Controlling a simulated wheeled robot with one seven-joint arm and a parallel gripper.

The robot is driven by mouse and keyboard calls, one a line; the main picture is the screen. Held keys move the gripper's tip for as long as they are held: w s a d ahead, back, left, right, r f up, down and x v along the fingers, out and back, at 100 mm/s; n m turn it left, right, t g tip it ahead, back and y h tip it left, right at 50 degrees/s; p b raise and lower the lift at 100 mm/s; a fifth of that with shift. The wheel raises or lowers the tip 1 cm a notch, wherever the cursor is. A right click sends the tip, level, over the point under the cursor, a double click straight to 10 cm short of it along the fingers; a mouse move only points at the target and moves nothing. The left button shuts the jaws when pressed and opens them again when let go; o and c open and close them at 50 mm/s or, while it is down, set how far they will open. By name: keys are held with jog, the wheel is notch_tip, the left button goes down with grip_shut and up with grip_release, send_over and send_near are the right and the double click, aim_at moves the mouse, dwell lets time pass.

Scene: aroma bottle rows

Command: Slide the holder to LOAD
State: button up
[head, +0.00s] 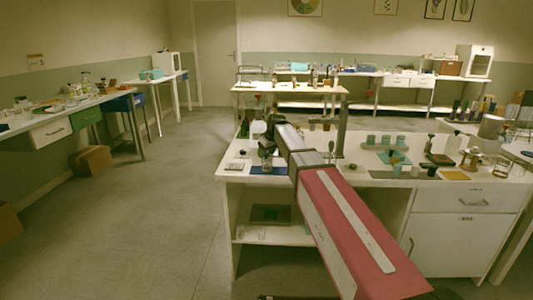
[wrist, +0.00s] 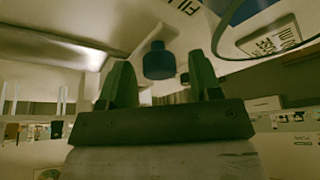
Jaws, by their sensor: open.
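In the wrist view, my gripper (wrist: 161,62) has its two dark green fingers spread apart. A dark blue knob (wrist: 158,60) shows in the gap between them, with space visible on both sides; I cannot tell whether it is the holder's handle. Just beyond it, a white surface carries black lettering (wrist: 188,6) that begins "FI" and is cut off at the edge. No LOAD mark can be read. In the head view, my gripper (head: 266,143) is low over the left end of the near bench (head: 232,172), and my arm hides much of that spot.
A clear glass rim (wrist: 217,40) and a printed card (wrist: 272,40) are close on the right in the wrist view. In the head view, a blue mat (head: 268,171) lies below my gripper. Small green-blue bottles (head: 388,140) stand to the right.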

grip_shut()
jog(key=d, duration=1.1)
jog(key=shift+s, duration=0.2)
grip_release()
jog(key=shift+r, duration=0.15)
jog(key=v, duration=1)
jog(key=shift+d+r, duration=0.15)
jog(key=shift+r, duration=0.05)
